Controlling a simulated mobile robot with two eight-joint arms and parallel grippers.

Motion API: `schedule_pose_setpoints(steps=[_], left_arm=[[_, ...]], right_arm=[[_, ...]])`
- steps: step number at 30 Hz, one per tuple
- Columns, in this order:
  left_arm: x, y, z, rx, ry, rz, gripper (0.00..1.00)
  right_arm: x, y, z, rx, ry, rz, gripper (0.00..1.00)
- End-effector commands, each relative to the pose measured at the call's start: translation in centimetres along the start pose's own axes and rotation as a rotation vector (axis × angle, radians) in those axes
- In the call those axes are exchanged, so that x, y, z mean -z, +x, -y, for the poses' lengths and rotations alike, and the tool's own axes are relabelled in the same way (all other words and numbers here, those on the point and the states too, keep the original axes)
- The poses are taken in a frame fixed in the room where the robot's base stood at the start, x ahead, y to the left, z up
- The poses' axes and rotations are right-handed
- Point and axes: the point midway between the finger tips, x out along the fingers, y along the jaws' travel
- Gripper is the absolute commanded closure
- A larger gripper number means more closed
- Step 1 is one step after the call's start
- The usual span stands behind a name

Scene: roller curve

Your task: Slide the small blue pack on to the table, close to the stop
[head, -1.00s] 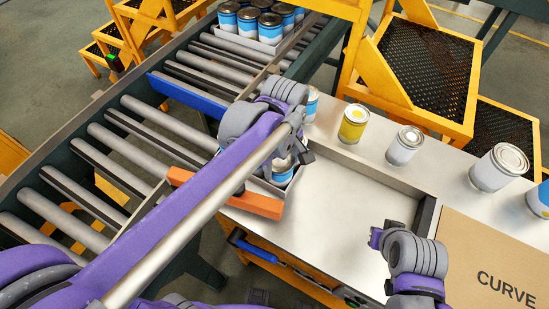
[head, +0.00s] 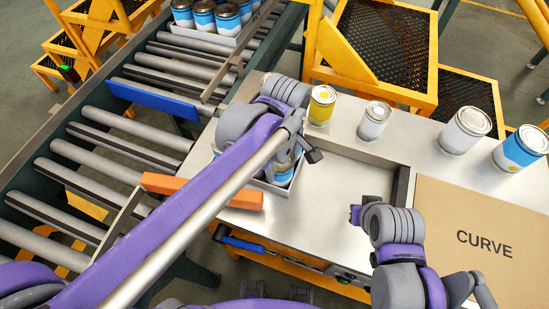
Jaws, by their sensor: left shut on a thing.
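The small blue pack (head: 284,177), a low grey tray of blue and white cans, is mostly hidden under my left arm. Its right part shows on the metal table (head: 336,222), right of the rollers. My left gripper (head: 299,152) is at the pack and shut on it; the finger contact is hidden. A dark upright edge (head: 400,186), which looks like the stop, stands on the table to the right, with bare metal between it and the pack. My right gripper (head: 357,214) is low over the table, apart from the pack; its jaws cannot be made out.
An orange bar (head: 205,191) lies left of the pack and a blue bar (head: 153,100) crosses the rollers (head: 100,150). A larger blue pack (head: 214,36) sits up the conveyor. Several cans (head: 467,131) line the table's back. A CURVE carton (head: 480,225) is at right.

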Motion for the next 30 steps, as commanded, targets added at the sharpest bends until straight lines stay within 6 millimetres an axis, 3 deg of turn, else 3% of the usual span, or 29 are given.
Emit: schedule_pose_setpoints(steps=[30], left_arm=[[-6.7, 0.0, -2.8, 0.0, 0.003, 0.001, 1.0]], right_arm=[[-0.5, 0.4, 0.0, 0.0, 0.0, 0.004, 1.0]])
